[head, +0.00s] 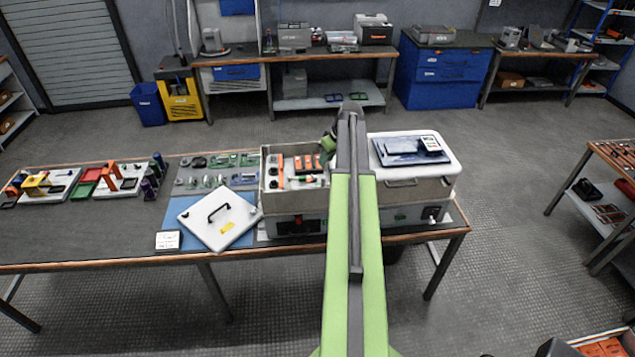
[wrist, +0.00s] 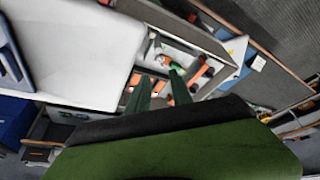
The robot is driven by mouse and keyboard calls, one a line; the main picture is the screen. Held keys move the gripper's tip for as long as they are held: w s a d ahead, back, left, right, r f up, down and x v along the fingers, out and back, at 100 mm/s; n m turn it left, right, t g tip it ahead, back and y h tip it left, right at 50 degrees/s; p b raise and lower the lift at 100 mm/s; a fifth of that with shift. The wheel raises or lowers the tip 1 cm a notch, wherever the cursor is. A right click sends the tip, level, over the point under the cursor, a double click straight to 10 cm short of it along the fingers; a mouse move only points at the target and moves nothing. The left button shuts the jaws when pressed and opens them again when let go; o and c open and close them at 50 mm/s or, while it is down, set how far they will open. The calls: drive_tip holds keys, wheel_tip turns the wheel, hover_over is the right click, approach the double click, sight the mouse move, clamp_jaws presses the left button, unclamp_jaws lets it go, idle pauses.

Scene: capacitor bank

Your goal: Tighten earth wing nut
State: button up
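An open grey metal box (head: 264,204) stands on the workbench, with orange and white parts inside. It also shows in the wrist view (wrist: 215,49), beyond my fingers. A small green part (wrist: 176,66) lies inside it; I cannot tell whether it is the earth wing nut, and no wing nut can be made out clearly. My gripper (wrist: 161,90) points toward the box interior, its two dark green fingers apart with nothing seen between them. In the head view my arm hides the right end of the box and most of the gripper.
A white-topped unit (head: 448,154) with a dark blue folder adjoins the box on the right. A white lid (head: 222,236) with a black handle lies on a blue mat left of the box.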

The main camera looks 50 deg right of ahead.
sight(314, 178)
drive_tip(key=b+x, duration=1)
drive_tip(key=x, duration=0.2)
drive_tip(key=shift+f, duration=0.35)
drive_tip(key=shift+r, duration=0.1)
